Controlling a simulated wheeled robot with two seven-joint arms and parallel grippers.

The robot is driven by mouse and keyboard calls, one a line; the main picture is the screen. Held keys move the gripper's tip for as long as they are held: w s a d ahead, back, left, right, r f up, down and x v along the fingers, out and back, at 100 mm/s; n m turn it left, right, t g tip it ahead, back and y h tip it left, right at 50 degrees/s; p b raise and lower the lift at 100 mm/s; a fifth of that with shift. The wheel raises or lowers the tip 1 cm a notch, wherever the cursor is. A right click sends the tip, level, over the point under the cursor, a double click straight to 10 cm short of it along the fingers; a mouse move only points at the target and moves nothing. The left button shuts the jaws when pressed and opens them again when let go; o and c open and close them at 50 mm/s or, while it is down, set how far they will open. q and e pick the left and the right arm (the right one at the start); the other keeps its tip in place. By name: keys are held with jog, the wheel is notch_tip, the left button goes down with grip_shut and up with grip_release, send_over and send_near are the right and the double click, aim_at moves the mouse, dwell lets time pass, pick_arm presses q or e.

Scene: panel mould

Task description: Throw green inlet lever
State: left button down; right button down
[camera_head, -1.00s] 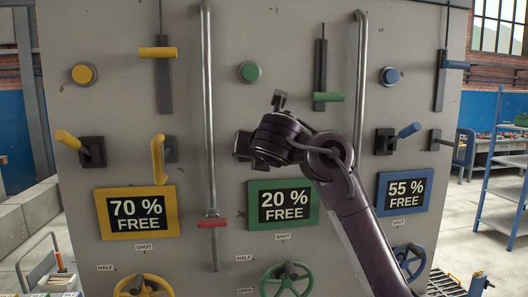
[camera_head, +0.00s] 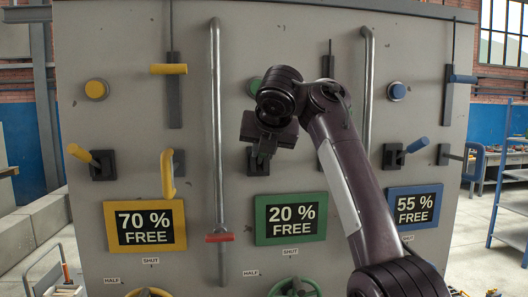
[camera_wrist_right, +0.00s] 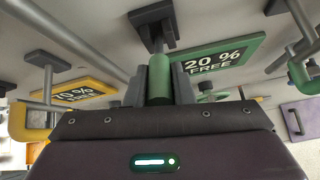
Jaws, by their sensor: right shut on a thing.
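The green inlet lever (camera_wrist_right: 159,78) shows in the right wrist view as a green cylindrical handle on a dark stem and plate mounted on the grey panel. My right gripper (camera_wrist_right: 160,90) is shut on this handle, with a dark finger on each side. In the head view my right gripper (camera_head: 261,153) is in front of the lever's dark base plate (camera_head: 258,168), above the green-framed 20 % FREE display (camera_head: 290,219). The gripper and wrist hide the green handle there. My left gripper is not in view.
A yellow lever (camera_head: 80,153) and a blue lever (camera_head: 417,145) stand on either side. A second pipe (camera_head: 368,90) passes behind my right arm. A green handwheel (camera_head: 295,288) is below.

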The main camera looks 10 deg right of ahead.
jog(key=shift+r, duration=0.35)
jog(key=c, duration=1.5)
grip_release()
jog(key=shift+o, duration=1.2)
jog(key=shift+f, duration=0.1)
jog(key=shift+w+f, duration=0.1)
jog(key=shift+s+r+b, duration=0.2)
jog(key=shift+s+b, duration=0.25)
jog(key=shift+b, duration=0.05)
jog(key=b+v, duration=0.3)
jog(key=v, duration=0.4)
